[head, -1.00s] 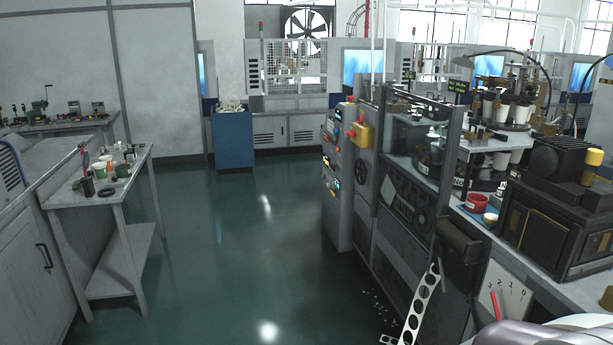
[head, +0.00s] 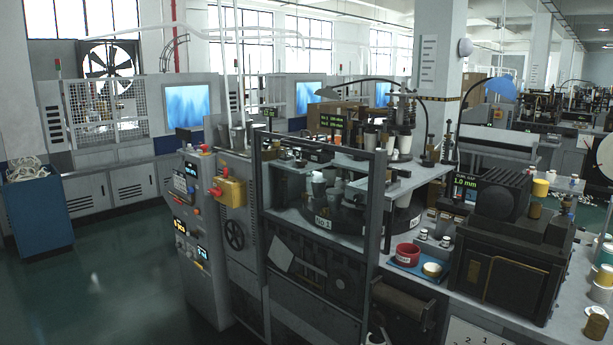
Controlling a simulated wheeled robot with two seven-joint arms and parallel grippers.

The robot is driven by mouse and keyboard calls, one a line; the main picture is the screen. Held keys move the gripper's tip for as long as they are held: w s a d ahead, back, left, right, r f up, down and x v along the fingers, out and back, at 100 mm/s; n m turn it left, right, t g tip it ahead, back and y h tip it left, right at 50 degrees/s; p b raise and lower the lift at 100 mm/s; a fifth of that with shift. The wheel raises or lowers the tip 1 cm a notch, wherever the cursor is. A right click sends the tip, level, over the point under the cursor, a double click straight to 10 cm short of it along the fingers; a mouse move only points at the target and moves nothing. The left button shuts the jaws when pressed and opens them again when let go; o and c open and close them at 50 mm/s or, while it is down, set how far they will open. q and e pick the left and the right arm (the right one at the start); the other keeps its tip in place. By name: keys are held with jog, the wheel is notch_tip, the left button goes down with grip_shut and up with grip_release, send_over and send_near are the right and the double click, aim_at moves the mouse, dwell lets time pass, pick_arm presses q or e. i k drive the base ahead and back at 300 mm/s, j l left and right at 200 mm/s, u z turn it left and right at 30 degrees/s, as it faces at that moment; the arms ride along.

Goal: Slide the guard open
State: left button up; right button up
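The guard (head: 374,215) is a grey upright frame on the front of the forming machine, left of the picture's middle. Its panel looks clear, and I cannot tell for sure how far along its travel it stands. Behind it show a round dark turret (head: 345,218) with a "No 1" label and several light and dark cups. I see no handle on the guard clearly. Neither of my grippers is in view.
A control panel (head: 195,235) with buttons and a yellow box (head: 229,192) with a red knob stand left of the guard. Green floor (head: 110,280) is open at left.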

aim_at(294, 140)
jog(key=i+j+z, duration=0.2)
jog(key=z, duration=0.15)
jog(key=i+j+z, duration=0.15)
jog(key=j+z, duration=0.25)
jog(key=i+j+z, duration=0.15)
jog(key=z, duration=0.2)
jog(key=j, duration=0.1)
